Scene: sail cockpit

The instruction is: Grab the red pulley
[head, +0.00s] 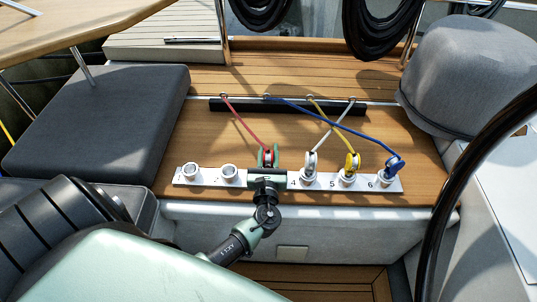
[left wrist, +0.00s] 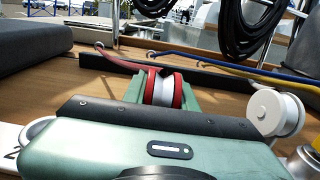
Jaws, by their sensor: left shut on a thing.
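The red pulley (head: 268,155) sits at the third place on the white numbered strip (head: 210,182), with a red rope (head: 241,122) running from it up to the dark rail. My left gripper (head: 267,166) is at the red pulley and shut on it, with green fingers on both sides. In the left wrist view the pulley (left wrist: 163,90) shows its red cheeks and pale wheel between the green fingers (left wrist: 160,88). Its lower part is hidden behind the gripper body. I cannot tell whether it is still seated. My right gripper is not in view.
A white pulley (head: 311,163) stands close to the right, then a yellow pulley (head: 351,163) and a blue pulley (head: 393,165), each with a rope. Two empty white sockets (head: 190,171) are to the left. A black wheel rim (head: 447,190) curves along the right.

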